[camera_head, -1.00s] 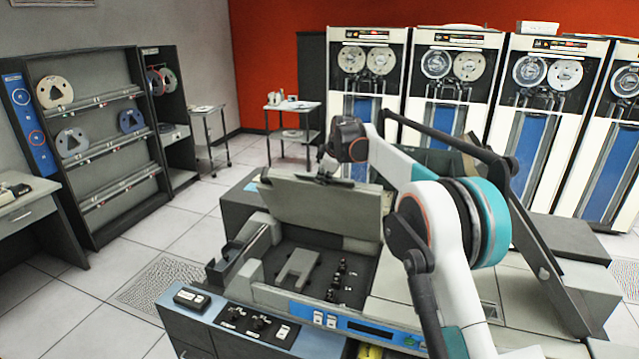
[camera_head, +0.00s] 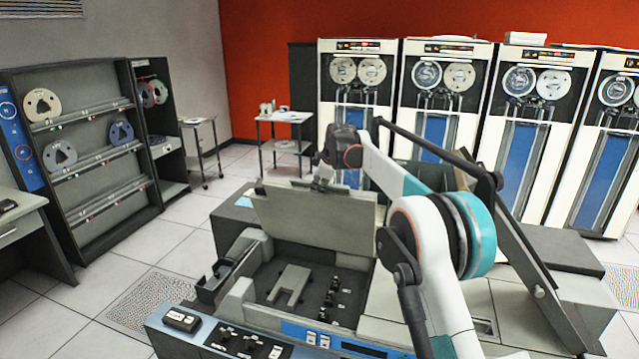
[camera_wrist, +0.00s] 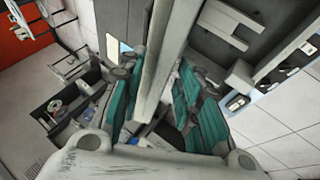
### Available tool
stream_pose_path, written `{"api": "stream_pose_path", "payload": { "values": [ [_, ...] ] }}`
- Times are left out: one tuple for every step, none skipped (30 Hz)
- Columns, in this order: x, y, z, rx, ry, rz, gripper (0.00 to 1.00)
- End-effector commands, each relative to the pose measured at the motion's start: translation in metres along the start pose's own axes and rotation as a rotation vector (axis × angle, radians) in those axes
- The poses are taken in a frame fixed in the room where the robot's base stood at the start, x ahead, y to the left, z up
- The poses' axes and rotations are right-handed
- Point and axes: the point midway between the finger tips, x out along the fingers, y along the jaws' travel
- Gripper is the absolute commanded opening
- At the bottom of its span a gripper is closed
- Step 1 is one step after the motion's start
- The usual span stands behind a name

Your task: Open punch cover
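The punch cover (camera_head: 312,222) is a flat grey panel standing raised and tilted at the back of the punch's dark bay (camera_head: 305,290). In the head view my gripper (camera_head: 320,187) is at the cover's top edge, its fingers small and partly hidden. In the wrist view the cover's edge (camera_wrist: 160,75) runs between the two teal-padded fingers of my gripper (camera_wrist: 157,90). One finger lies close along each face, and the gripper looks shut on the cover. The exact contact at the pads is hard to see.
The control panel (camera_head: 235,338) with knobs and a blue strip fronts the machine. A bracket (camera_head: 290,284) and small dark parts sit in the bay. My arm crosses above the machine's right side. Tape cabinets (camera_head: 435,120) stand behind; open floor (camera_head: 110,270) lies left.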

Motion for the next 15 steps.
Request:
{"api": "stream_pose_path", "payload": {
  "values": [
    [0.0, 0.0, 0.0, 0.0, 0.0, 0.0, 0.33],
    [0.0, 0.0, 0.0, 0.0, 0.0, 0.0, 0.33],
    [0.0, 0.0, 0.0, 0.0, 0.0, 0.0, 0.33],
    [0.0, 0.0, 0.0, 0.0, 0.0, -0.001, 0.33],
    [0.0, 0.0, 0.0, 0.0, 0.0, -0.001, 0.33],
    [0.0, 0.0, -0.001, 0.0, 0.0, -0.001, 0.33],
    [0.0, 0.0, -0.001, 0.0, 0.0, -0.001, 0.33],
    [-0.001, 0.0, -0.001, 0.0, 0.001, -0.001, 0.33],
    [-0.002, 0.0, -0.001, 0.0, 0.0, -0.001, 0.33],
    [-0.003, 0.0, -0.001, 0.0, 0.001, -0.001, 0.33],
    [-0.005, 0.0, -0.001, 0.0, 0.0, -0.001, 0.33],
    [-0.008, 0.0, -0.001, 0.0, 0.0, -0.001, 0.33],
    [-0.011, 0.0, -0.001, 0.0, 0.0, -0.001, 0.33],
    [-0.015, 0.0, -0.001, 0.0, 0.0, -0.001, 0.33],
    [-0.02, 0.0, -0.001, 0.0, 0.0, -0.001, 0.33]
  ]
}}
